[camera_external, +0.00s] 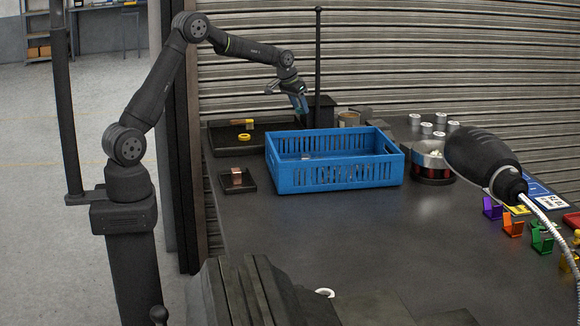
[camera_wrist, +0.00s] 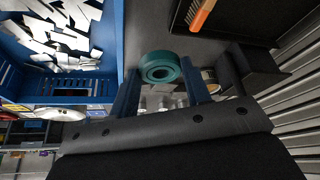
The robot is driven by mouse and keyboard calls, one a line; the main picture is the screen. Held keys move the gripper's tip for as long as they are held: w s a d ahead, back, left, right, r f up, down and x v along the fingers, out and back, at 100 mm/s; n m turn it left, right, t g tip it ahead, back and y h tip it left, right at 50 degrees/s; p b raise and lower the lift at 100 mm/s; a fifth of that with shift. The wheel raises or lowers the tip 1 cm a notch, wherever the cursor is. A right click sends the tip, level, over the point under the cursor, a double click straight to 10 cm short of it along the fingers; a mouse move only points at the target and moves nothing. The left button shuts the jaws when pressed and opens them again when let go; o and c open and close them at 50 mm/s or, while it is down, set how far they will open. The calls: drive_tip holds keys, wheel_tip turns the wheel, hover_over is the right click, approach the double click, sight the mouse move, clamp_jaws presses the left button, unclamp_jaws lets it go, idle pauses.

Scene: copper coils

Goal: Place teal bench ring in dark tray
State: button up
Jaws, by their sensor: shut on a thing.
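The teal ring (camera_wrist: 174,77) sits between the blue fingertips of my gripper (camera_wrist: 160,82) in the wrist view. My gripper is shut on it. In the external view my gripper (camera_external: 300,105) hangs above the back edge of the bench, behind the blue crate; the ring is too small to make out there. The dark tray (camera_external: 220,142) lies at the back left of the bench, left of my gripper. It holds a yellow ring (camera_external: 244,137) and a brush (camera_external: 243,122). Part of the tray (camera_wrist: 245,22) shows at the upper right in the wrist view.
A blue crate (camera_external: 340,178) stands right of the tray. A small dark plate with a copper block (camera_external: 237,177) lies in front of the tray. A black post (camera_external: 318,60) and a tin (camera_external: 349,119) stand near my gripper. A ribbed shutter (camera_external: 400,50) closes the back.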

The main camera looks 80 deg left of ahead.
drive_tip(key=s+a+n, duration=0.2)
drive_tip(key=s+a, duration=0.3)
drive_tip(key=a, duration=0.6)
drive_tip(key=shift+g+y, duration=0.3)
drive_tip(key=shift+y, duration=0.1)
drive_tip(key=a+f, duration=0.3)
drive_tip(key=f, duration=0.1)
drive_tip(key=s+a+f, duration=0.1)
drive_tip(key=a+f, duration=0.3)
drive_tip(key=s+a+f, duration=0.1)
drive_tip(key=a+f, duration=0.3)
drive_tip(key=shift+a+f, duration=0.15)
drive_tip(key=shift+f, duration=1.95)
drive_tip(key=shift+f, duration=0.15)
drive_tip(key=o, duration=1)
drive_tip(key=shift+o, duration=0.2)
